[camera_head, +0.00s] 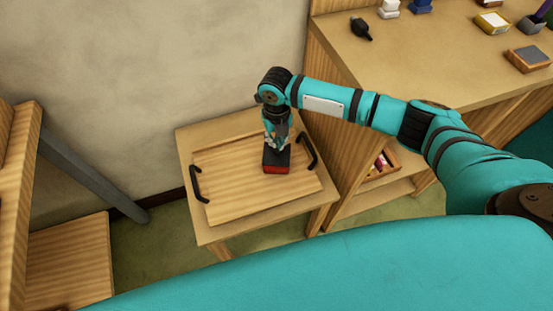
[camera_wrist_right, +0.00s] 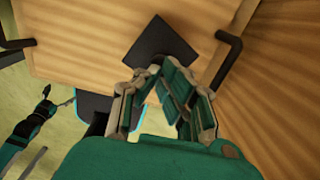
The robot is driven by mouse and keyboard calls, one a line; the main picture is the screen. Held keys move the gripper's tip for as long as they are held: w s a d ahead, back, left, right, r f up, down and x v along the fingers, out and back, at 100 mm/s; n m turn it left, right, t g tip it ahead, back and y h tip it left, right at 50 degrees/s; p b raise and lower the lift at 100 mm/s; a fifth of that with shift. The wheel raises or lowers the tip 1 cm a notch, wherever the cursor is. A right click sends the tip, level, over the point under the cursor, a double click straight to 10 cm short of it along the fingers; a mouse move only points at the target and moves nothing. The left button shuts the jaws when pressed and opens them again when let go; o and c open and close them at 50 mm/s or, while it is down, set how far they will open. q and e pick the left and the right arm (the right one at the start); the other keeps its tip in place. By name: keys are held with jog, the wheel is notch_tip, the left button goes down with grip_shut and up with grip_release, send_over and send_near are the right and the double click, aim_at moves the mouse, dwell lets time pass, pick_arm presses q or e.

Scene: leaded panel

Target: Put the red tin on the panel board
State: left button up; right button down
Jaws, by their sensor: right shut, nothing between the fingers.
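The red tin (camera_head: 278,169) has red sides and a dark top. It rests on the wooden panel board (camera_head: 228,192), toward the back right of its middle. My right gripper (camera_head: 274,146) is over the tin, shut and empty. In the right wrist view its fingers (camera_wrist_right: 172,80) come together at the near edge of the tin's dark square top (camera_wrist_right: 160,40); I cannot tell whether they touch it. A teal and black arm, probably my left one, shows at the left of that view, its end too small to read.
The board has black handles at its left (camera_head: 198,184) and right (camera_head: 307,152) and lies on a small wooden table (camera_head: 205,233). A wooden workbench (camera_head: 430,75) stands at the right, with a box of coloured things (camera_head: 382,165) on its shelf. The board's front is clear.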

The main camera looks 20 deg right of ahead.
aim_at(276, 149)
jog(key=shift+f, duration=0.15)
dwell(0.5)
jog(key=shift+f+b, duration=0.65)
jog(key=shift+f, duration=0.35)
jog(key=shift+r, duration=0.15)
jog(key=shift+r+p, duration=3.5)
jog(key=shift+p, duration=0.05)
jog(key=shift+f, duration=0.1)
